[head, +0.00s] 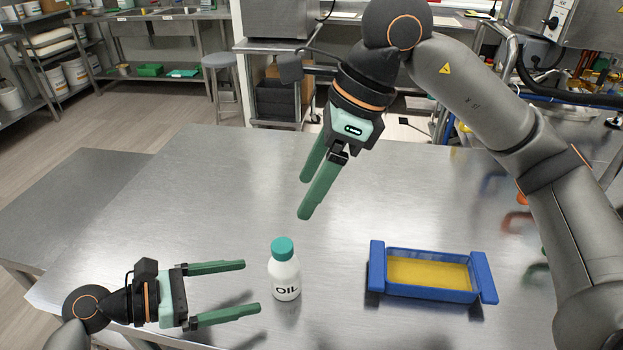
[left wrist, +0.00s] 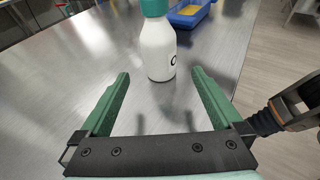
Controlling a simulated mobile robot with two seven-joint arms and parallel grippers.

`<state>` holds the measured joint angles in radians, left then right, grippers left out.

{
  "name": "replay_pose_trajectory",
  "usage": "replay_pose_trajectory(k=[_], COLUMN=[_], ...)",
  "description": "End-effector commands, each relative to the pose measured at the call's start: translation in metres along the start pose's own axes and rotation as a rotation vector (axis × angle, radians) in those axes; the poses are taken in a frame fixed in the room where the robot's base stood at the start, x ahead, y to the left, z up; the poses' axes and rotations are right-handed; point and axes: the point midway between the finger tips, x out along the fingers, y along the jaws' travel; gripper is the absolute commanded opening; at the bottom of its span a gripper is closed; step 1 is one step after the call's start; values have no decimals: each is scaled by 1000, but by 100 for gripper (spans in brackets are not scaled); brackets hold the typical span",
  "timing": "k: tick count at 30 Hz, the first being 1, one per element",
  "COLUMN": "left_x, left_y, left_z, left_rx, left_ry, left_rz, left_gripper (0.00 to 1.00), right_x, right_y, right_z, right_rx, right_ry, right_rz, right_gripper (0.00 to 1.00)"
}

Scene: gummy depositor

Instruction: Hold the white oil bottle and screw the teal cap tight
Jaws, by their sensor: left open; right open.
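The white oil bottle (head: 285,279) stands upright on the steel table, with the word OIL on its front. The teal cap (head: 283,249) sits on top of it; I cannot tell how tight it is. My left gripper (head: 253,287) is open, just left of the bottle, its fingers pointing at it. In the left wrist view the bottle (left wrist: 158,50) stands just beyond and between the open fingertips (left wrist: 160,75), with the cap (left wrist: 154,8) cut by the top edge. My right gripper (head: 303,198) is open and empty, above and behind the bottle, fingers pointing down.
A blue tray (head: 425,294) with a yellow inside lies on the table right of the bottle; it also shows in the left wrist view (left wrist: 187,20). The steel table (head: 205,210) is clear behind and left of the bottle. Shelves and a stool (head: 220,62) stand farther back.

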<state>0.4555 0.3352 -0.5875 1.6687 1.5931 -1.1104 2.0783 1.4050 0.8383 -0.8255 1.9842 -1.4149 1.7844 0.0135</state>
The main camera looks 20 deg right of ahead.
Motion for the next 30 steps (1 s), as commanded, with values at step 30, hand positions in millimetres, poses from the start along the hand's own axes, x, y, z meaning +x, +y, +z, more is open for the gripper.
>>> replay_pose_trajectory(k=[30], left_x=[-46], left_y=[0], left_z=[0], left_rx=[0], left_ry=[-1], left_rz=[-1], left_gripper=[100], right_x=[0], right_y=[0], right_z=[0], right_rx=[0], right_ry=[0], right_rz=[0], right_gripper=[78])
